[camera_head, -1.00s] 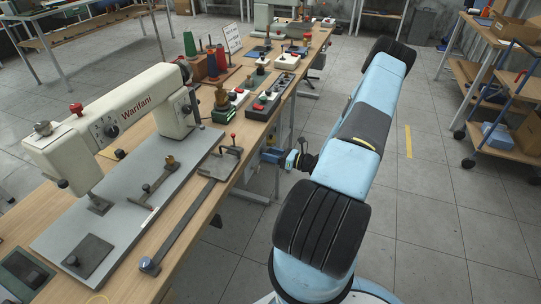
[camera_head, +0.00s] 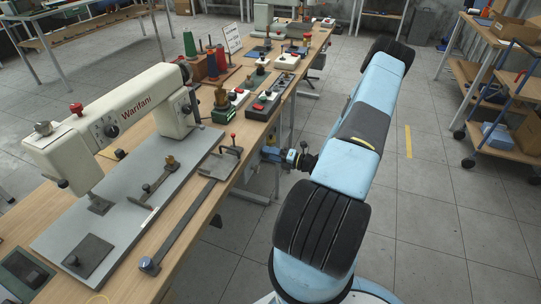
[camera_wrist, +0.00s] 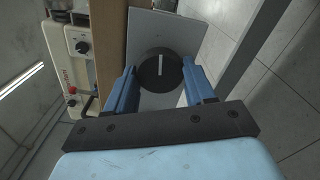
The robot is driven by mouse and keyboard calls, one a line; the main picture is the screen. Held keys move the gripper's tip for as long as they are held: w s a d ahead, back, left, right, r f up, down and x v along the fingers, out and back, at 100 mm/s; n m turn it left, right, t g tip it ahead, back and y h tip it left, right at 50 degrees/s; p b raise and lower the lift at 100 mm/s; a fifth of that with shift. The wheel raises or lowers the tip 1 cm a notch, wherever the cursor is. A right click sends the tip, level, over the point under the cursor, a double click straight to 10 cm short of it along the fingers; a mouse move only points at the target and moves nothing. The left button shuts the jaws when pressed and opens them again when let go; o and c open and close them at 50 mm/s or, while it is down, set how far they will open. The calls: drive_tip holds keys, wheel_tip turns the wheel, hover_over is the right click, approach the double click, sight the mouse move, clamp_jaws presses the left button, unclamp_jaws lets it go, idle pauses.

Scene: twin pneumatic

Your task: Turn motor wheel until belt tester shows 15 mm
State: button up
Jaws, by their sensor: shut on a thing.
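A round black knob, the motor wheel (camera_wrist: 152,77), sits on a light grey plate (camera_wrist: 172,31) in the wrist view. A white line on its face points nearly straight up in the picture. The two blue fingers of my gripper (camera_wrist: 159,74) stand on either side of the wheel, shut on it. In the head view my gripper (camera_head: 272,154) is partly hidden at the right edge of the workbench, just below its top; the wheel does not show there. I cannot make out a belt tester or any reading in either view.
The wooden workbench (camera_head: 192,211) carries a white sewing machine (camera_head: 108,122), control boxes (camera_head: 265,105) and thread spools (camera_head: 190,45). A shelf trolley (camera_head: 497,100) stands at the right. The floor between the trolley and my arm is clear.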

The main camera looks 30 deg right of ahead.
drive_tip(key=m, duration=0.7)
drive_tip(key=shift+d+f, duration=0.1)
drive_tip(key=m, duration=0.4)
drive_tip(key=shift+f+m, duration=0.1)
drive_tip(key=shift+m, duration=1.5)
drive_tip(key=shift+s, duration=0.1)
drive_tip(key=o, duration=0.7)
drive_tip(key=shift+c, duration=0.2)
drive_tip(key=o, duration=0.4)
drive_tip(key=v, duration=1.3)
drive_tip(key=shift+s+d, duration=0.2)
